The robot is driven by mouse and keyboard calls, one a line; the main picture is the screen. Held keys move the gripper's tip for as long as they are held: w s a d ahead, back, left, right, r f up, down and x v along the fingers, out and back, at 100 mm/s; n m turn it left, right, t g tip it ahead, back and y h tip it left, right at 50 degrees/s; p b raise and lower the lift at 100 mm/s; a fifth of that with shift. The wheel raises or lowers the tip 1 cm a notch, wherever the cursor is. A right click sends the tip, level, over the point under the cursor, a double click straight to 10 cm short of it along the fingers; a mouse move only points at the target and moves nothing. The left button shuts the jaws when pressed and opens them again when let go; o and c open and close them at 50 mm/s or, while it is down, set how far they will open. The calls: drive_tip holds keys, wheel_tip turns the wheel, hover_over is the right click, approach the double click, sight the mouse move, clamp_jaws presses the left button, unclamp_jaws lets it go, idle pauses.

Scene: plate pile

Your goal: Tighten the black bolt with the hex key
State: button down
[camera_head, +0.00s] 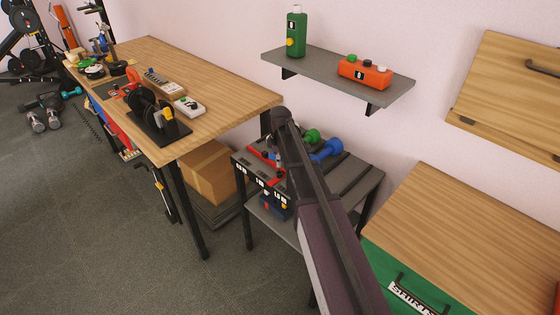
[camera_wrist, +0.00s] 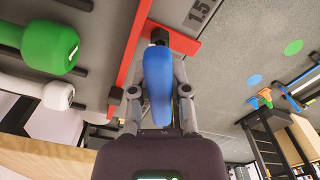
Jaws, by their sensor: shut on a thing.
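My gripper (camera_wrist: 160,95) is shut on a blue handle (camera_wrist: 157,75), seen between the two fingers in the wrist view; it looks like the hex key's. A small black piece (camera_wrist: 160,36) shows at the handle's far end, at the red frame (camera_wrist: 183,39); I cannot tell whether it is the black bolt or part of the key. Another black piece (camera_wrist: 115,95) sits at the frame's lower left end. In the head view the red frame (camera_head: 262,157) lies on the small rack, and my arm hides most of the gripper and key.
A green dumbbell (camera_wrist: 48,48) and a white one (camera_wrist: 40,90) lie beside the frame in the wrist view. A blue dumbbell (camera_head: 327,151) lies on the rack (camera_head: 362,174). A workbench (camera_head: 215,88), wall shelf (camera_head: 330,75) and green cabinet (camera_head: 480,225) surround it.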

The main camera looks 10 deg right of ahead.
drive_tip(key=m, duration=1.2)
drive_tip(key=shift+a, duration=0.15)
drive_tip(key=shift+s, duration=0.1)
drive_tip(key=c, duration=0.5)
unclamp_jaws()
drive_tip(key=s+r+p, duration=0.2)
drive_tip(key=s, duration=0.5)
drive_tip(key=s+r+p, duration=0.2)
drive_tip(key=s, duration=0.6)
drive_tip(key=s+r+p, duration=0.3)
drive_tip(key=s, duration=0.5)
